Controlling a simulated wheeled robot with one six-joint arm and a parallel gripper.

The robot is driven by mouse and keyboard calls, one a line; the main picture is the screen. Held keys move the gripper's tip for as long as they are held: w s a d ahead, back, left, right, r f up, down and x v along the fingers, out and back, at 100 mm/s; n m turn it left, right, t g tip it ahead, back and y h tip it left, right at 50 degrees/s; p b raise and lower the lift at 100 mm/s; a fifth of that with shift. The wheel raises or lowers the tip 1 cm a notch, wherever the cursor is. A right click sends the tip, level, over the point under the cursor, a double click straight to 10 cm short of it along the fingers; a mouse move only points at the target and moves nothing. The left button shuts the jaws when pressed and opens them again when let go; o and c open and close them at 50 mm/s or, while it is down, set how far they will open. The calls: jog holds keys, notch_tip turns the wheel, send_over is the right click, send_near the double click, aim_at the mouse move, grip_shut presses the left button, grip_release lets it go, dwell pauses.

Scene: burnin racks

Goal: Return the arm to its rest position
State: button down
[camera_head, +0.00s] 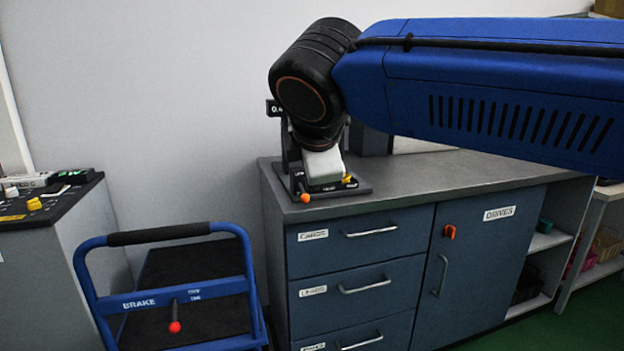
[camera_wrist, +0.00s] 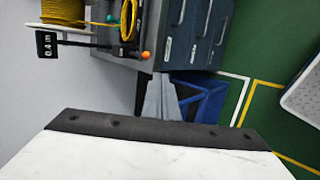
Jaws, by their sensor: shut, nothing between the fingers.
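My arm (camera_head: 480,85), blue with a black wrist joint, reaches across the top right of the head view, bent and with its wrist over the left end of the counter. My gripper (camera_wrist: 164,97) shows in the wrist view as grey fingers held together, with nothing between them. Its fingertips are not clear in the head view, where the wrist joint hides part of the view. A wire stand (camera_wrist: 75,44) with a yellow spool, a 0.4 m sign and an orange knob is at the top left of the wrist view, apart from the fingers.
The grey counter (camera_head: 440,178) stands on blue drawers (camera_head: 360,240) and a cupboard marked DRIVES. A blue cart (camera_head: 165,300) with a raised handle is at its left. A dark bench (camera_head: 60,215) stands further left, and shelves (camera_head: 548,240) stand right. Green floor shows at lower right.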

jog(key=s+d+f+m+g+h, duration=0.1)
jog(key=s+d+f+m, duration=0.2)
jog(key=d+f+m, duration=0.35)
jog(key=s+d+f+m+g, duration=0.25)
jog(key=d+f, duration=0.45)
jog(key=d, duration=0.5)
jog(key=s+d+f+m, duration=0.4)
jog(key=s+f+m, duration=0.1)
jog(key=f, duration=0.2)
jog(key=s+d+f+m, duration=0.5)
jog(key=s+f+m, duration=0.1)
jog(key=f, duration=0.2)
jog(key=shift+s+y, duration=0.2)
jog(key=shift+y, duration=0.1)
